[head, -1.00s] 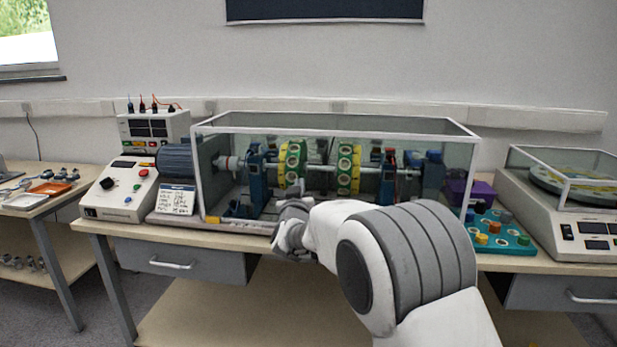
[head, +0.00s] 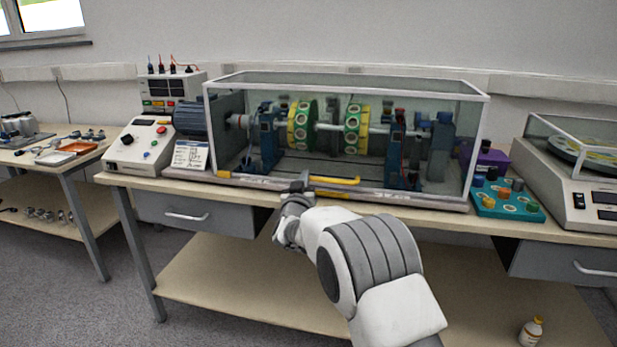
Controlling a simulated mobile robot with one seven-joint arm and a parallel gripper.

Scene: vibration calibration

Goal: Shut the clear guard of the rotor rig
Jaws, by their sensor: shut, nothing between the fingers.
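The rotor rig's clear guard (head: 347,84) is a glass-like box with a pale frame. It stands down over the rig, its lower front edge along the front of the base; I cannot tell whether it is fully seated. Inside it are the shaft, two green-and-yellow rotor discs (head: 301,126) and blue supports (head: 265,140). A yellow handle bar (head: 336,180) is at the lower front edge. My gripper (head: 304,181) is shut and empty, at the front by the left part of this bar. I cannot tell whether it touches it.
A control box (head: 139,143) and a card (head: 190,155) stand left of the rig. A teal tray (head: 506,203), a purple bin (head: 486,156) and a balance-like machine (head: 571,185) stand right. A bottle (head: 531,331) is on the lower shelf.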

